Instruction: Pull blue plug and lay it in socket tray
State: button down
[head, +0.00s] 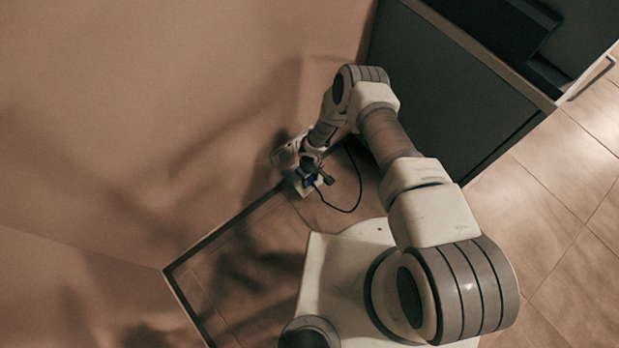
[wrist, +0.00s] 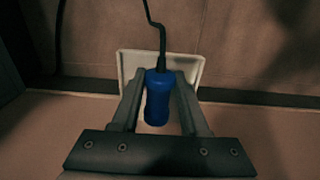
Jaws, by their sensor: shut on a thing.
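The blue plug (wrist: 157,100) sits between the two fingers of my gripper (wrist: 164,80) in the wrist view, and the fingers are shut on it. A black cord (wrist: 161,40) leaves the plug's far end. A pale, square, rimmed piece (wrist: 194,70) shows behind the plug and fingertips; I cannot tell whether it is a socket or the tray, or whether the plug touches it. In the head view, my gripper (head: 318,177) is low by the wall, with a bit of the blue plug (head: 312,181) showing. The plug's prongs are hidden.
The cord (head: 352,208) loops on the floor to the right of my gripper. A dark cabinet (head: 450,90) stands close on the right of my arm. The wall (head: 120,130) with its dark skirting (head: 225,228) runs along the left. Open tiled floor (head: 570,250) lies at the right.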

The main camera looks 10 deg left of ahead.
jog(key=shift+c, duration=1.7)
grip_release()
notch_tip(320, 180, up, 17)
jog(key=p, duration=0.7)
jog(key=shift+r, duration=0.2)
